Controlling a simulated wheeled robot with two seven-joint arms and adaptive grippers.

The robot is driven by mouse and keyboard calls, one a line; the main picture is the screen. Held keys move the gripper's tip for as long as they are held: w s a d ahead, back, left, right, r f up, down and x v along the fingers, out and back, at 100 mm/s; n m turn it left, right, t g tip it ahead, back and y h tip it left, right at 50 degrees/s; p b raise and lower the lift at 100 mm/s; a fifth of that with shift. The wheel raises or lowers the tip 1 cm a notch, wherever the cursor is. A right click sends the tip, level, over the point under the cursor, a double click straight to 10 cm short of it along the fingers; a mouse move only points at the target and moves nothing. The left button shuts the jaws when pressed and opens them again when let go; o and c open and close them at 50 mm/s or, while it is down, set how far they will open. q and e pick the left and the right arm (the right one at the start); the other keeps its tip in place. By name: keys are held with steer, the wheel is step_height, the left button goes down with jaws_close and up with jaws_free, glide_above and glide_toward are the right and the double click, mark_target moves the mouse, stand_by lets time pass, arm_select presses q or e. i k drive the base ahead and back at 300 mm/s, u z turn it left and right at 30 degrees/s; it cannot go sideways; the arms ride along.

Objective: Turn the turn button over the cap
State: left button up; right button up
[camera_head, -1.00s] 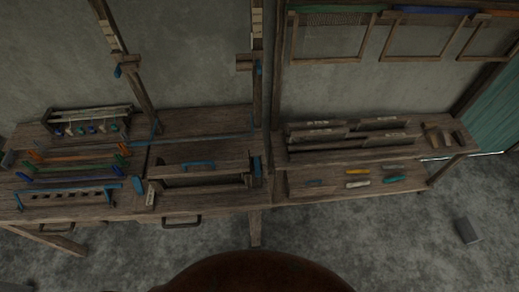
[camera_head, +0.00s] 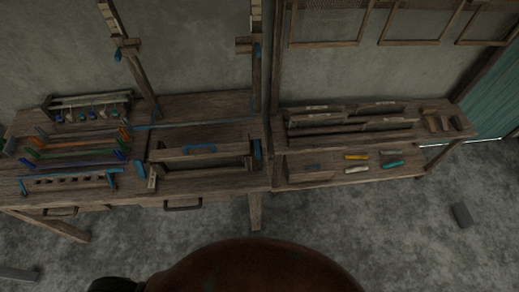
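I cannot make out the turn button or its cap for certain at this size. Two wooden loom posts rise at the back, a left post (camera_head: 138,75) and a right post (camera_head: 257,75). A wooden block with a small blue piece (camera_head: 117,55) sits on the left post. A wooden frame with a blue handle (camera_head: 200,148) stands on the bench between and in front of the posts. Neither gripper is in view.
The bench (camera_head: 110,193) carries a rack of coloured bars (camera_head: 80,150) at left. A right-hand shelf (camera_head: 335,175) holds coloured pieces, with slatted wood behind. Empty frames (camera_head: 330,25) hang above.

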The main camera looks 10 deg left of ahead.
mark_target(255, 142)
steer(key=k, duration=0.4)
steer(key=u, duration=2.25)
steer(key=i, duration=1.15)
steer(key=z, duration=1.95)
